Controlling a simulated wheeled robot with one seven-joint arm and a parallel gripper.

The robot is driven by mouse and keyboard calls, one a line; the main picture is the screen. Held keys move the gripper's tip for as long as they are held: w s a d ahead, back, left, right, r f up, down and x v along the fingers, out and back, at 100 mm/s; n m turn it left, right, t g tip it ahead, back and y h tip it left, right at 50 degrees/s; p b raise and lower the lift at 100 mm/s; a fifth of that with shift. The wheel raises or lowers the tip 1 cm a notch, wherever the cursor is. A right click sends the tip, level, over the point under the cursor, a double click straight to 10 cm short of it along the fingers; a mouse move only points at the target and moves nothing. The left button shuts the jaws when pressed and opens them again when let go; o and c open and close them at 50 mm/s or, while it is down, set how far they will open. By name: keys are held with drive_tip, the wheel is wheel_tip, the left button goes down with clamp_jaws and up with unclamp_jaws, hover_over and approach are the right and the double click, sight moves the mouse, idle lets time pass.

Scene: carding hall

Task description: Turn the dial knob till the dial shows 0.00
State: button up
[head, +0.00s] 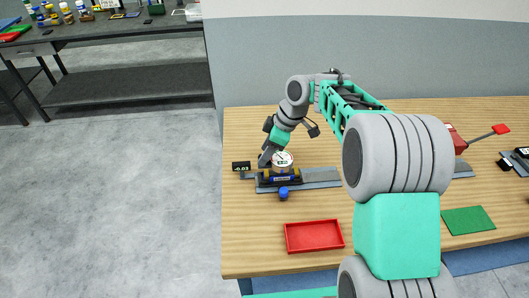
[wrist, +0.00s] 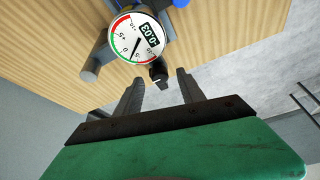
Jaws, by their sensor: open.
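The dial (head: 282,160) is a round white gauge on a grey and blue holder on the wooden table. In the wrist view the dial (wrist: 138,38) has red and green rim bands and a dark readout, which appears to show -0.03. A black display sign (head: 241,167) beside it also reads -0.03. A small black knob (wrist: 158,72) sticks out from the dial's rim. My gripper (wrist: 160,77) is open, its fingers on either side of this knob, with gaps showing. In the head view my gripper (head: 265,160) is at the dial's left side, and the knob is hidden.
A blue knob (head: 283,192) stands at the front of the dial's holder. A red tray (head: 314,236) lies in front, and a green mat (head: 468,220) lies to the right. A grey bar (head: 320,175) runs right from the holder. Bare wood surrounds the tray.

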drive_tip(key=shift+x, duration=0.75)
drive_tip(key=shift+c, duration=0.4)
clamp_jaws()
